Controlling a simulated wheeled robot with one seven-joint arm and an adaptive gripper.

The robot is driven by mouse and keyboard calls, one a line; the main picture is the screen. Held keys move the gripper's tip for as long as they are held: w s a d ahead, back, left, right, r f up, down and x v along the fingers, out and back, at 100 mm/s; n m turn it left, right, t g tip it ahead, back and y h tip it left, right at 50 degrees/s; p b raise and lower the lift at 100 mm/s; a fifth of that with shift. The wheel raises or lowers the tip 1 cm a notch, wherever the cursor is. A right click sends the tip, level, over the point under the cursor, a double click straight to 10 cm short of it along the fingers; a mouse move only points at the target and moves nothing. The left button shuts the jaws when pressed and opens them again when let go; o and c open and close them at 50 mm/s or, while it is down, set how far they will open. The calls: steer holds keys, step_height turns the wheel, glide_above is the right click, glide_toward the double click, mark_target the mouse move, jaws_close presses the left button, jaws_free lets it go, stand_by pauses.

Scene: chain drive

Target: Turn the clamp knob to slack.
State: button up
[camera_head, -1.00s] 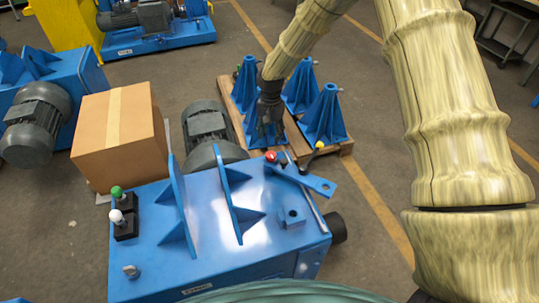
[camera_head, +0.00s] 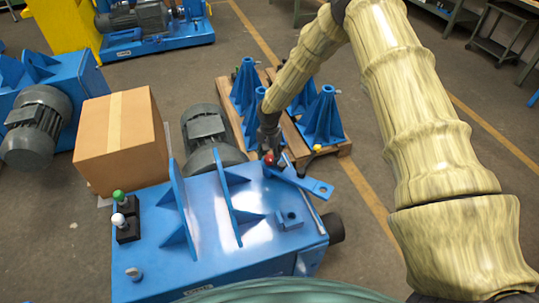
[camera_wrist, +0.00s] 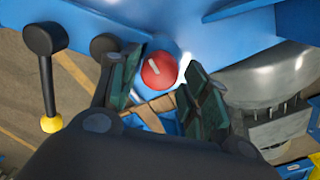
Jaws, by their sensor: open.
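The clamp knob appears to be the round red knob (camera_head: 269,158) at the far right part of the blue machine. In the wrist view the red knob (camera_wrist: 159,70) has a white line across its face, slanting up to the left. My gripper (camera_wrist: 161,84) is open, with one dark finger on each side of the knob. Whether the fingers touch it cannot be told. In the head view my gripper (camera_head: 270,149) is at the knob and partly hides it.
A blue slotted arm (camera_head: 300,181) lies beside the knob. Blue stands (camera_head: 320,118) on a pallet and a grey motor (camera_head: 208,135) are behind.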

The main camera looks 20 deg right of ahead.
steer(key=shift+f, duration=0.3)
steer(key=c, duration=0.7)
steer(key=shift+c, duration=0.2)
